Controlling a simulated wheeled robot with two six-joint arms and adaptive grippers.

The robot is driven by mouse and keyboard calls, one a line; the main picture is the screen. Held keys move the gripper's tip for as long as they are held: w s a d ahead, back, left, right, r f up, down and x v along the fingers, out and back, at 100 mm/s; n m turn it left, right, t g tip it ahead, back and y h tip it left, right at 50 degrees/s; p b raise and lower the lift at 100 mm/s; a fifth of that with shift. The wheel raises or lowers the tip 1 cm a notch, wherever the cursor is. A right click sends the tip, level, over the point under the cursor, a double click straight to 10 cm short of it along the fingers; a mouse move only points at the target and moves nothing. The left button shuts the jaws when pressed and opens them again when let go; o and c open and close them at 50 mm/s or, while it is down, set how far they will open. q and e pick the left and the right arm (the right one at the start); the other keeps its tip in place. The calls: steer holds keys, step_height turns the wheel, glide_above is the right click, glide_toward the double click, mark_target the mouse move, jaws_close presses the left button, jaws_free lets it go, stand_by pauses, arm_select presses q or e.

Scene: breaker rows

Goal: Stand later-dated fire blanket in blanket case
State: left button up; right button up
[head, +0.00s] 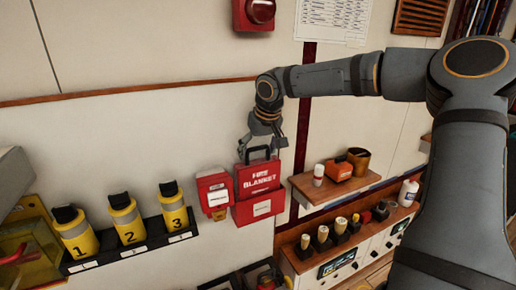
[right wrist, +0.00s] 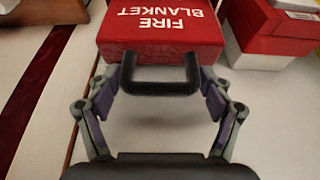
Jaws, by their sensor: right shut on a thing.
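A red fire blanket (head: 260,178) with white lettering and a black handle stands upright against the wall in the head view. Its lower part sits in or directly behind a red holder (head: 243,214) with a white label, which looks like the blanket case; I cannot tell how deep it sits. My right gripper (head: 265,140) is above it, its fingers closed at the two sides of the handle. In the right wrist view the blanket (right wrist: 160,30) shows its lettering upside down, with the handle between the fingers (right wrist: 160,82). No date is readable. My left gripper is out of view.
A smaller red box (head: 213,190) with a white label hangs just left of the blanket. Several numbered yellow canisters (head: 128,222) stand on a dark rack at left. A wooden shelf (head: 330,190) with small items is at right, above a breaker panel (head: 340,262).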

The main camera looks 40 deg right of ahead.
steer(key=shift+s+a+f, duration=0.1)
steer(key=shift+f, duration=0.45)
steer(key=o, duration=1.8)
steer(key=shift+c, duration=0.2)
steer(key=shift+r, duration=0.1)
steer(key=shift+r, duration=0.35)
steer(key=b+v, duration=0.1)
steer(key=v, duration=1.1)
